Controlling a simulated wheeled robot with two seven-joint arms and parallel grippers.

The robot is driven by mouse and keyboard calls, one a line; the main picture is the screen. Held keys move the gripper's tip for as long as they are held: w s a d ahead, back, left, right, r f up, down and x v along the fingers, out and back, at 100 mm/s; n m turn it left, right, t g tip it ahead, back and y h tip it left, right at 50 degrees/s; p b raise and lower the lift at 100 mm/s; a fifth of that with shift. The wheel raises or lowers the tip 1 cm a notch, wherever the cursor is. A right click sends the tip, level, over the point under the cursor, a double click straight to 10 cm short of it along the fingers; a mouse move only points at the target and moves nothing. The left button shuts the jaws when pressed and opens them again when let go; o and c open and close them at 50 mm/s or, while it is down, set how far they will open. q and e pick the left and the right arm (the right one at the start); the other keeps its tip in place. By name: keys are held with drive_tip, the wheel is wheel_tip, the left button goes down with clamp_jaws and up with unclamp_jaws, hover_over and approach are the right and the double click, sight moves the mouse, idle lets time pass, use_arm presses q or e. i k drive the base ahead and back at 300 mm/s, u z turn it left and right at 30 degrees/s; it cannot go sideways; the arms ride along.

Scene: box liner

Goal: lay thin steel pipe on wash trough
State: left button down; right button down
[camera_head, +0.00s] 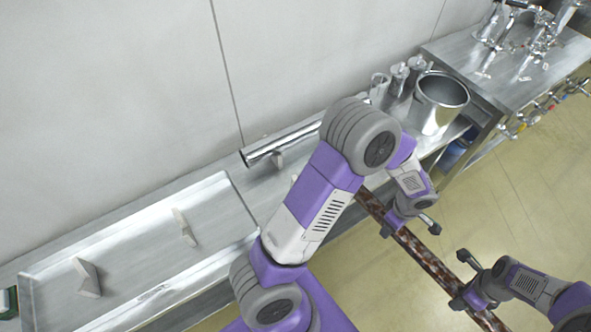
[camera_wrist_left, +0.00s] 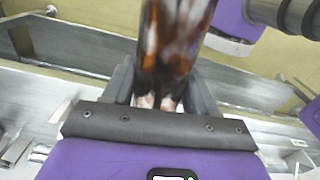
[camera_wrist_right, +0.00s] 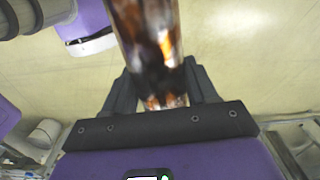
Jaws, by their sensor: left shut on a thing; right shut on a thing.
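A long, thin, shiny pipe (camera_head: 425,256) with a mottled brown surface hangs over the floor, slanting from the counter edge down to the lower right. My left gripper (camera_head: 408,228) is shut on it near its upper end; the left wrist view shows the pipe (camera_wrist_left: 175,45) between the fingers. My right gripper (camera_head: 465,284) is shut on it near its lower end; the right wrist view shows the pipe (camera_wrist_right: 148,40) between the fingers. The wash trough (camera_head: 135,228), a long shallow metal basin with upright rests (camera_head: 184,227) in it, lies at left, apart from the pipe. My left arm hides part of the counter.
A thicker silver pipe (camera_head: 283,142) lies on supports on the counter behind my left arm. A steel pot (camera_head: 440,103) and several canisters (camera_head: 399,78) stand to its right. A tap station (camera_head: 520,50) is at upper right. Floor (camera_head: 520,190) at right is clear.

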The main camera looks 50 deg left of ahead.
sight(135, 253)
drive_tip(key=k, duration=1)
drive_tip(key=u, duration=2.75)
drive_tip(key=i, duration=0.5)
drive_tip(key=u, duration=0.05)
